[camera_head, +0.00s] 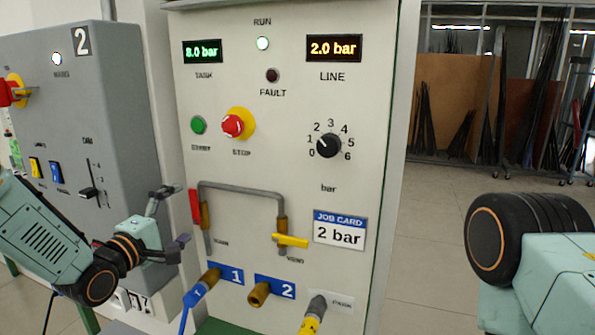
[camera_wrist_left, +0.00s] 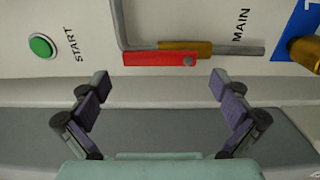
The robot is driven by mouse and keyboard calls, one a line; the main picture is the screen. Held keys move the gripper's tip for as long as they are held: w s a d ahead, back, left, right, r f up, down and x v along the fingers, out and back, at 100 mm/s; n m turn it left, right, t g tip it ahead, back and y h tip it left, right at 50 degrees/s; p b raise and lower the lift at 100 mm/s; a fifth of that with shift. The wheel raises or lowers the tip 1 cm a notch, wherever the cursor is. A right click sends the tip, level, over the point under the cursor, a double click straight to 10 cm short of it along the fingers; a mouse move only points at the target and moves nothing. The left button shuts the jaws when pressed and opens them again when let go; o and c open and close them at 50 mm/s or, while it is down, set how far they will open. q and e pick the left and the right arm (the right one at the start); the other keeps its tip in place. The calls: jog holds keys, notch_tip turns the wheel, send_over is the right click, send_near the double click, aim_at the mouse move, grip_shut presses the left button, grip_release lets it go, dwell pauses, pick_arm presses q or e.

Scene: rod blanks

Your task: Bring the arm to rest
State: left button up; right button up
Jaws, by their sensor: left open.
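My left gripper (camera_head: 182,216) is open and empty in front of the panel's left edge, with its fingers apart. In the left wrist view its two fingers (camera_wrist_left: 160,88) have nothing between them. The red MAIN valve handle (camera_head: 194,205) is just to the right of the fingertips in the head view and lies along its pipe. It also shows in the left wrist view (camera_wrist_left: 158,59), beyond the fingertips, and appears apart from them. My right arm shows at the right edge, but its gripper is out of view.
The panel (camera_head: 360,60) has a red STOP button (camera_head: 233,126), a dial (camera_head: 328,146) and a yellow VENT handle (camera_head: 291,241) across its pipe. A blue hose (camera_head: 194,297) is at port 1. A grey cabinet (camera_head: 110,75) stands left. Floor right of the panel is open.

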aim_at(194, 208)
pick_arm(q)
jog(key=shift+v, duration=4.3)
jog(key=x, duration=1.2)
jog(key=shift+w+d, duration=0.2)
jog(key=shift+w, duration=0.05)
jog(key=m, duration=0.1)
jog(key=m+b, duration=0.2)
jog(key=m, duration=0.1)
jog(key=shift+s+d, duration=0.4)
jog(key=shift+d+f+m+b, duration=0.1)
jog(key=shift+d+m+b, duration=0.15)
jog(key=shift+m, duration=0.35)
jog(key=shift+d+f+m+b, duration=0.1)
jog(key=shift+m+b, duration=0.25)
jog(key=shift+m, duration=0.25)
jog(key=shift+s+d+m+b, duration=0.1)
jog(key=shift+d+m+b, duration=0.05)
jog(key=shift+m+b, duration=0.5)
jog(key=m+b, duration=0.2)
jog(key=d+m+b, duration=0.1)
jog(key=m, duration=0.1)
jog(key=shift+s+f, duration=0.15)
jog(key=shift+f, duration=0.2)
jog(key=shift+s+d+f+m+b, duration=0.1)
jog(key=shift+d+f+m+b, duration=0.05)
jog(key=shift+m+b, duration=0.7)
jog(key=shift+d+f+m+b, duration=0.1)
jog(key=shift+m+b, duration=0.65)
jog(key=shift+m, duration=0.15)
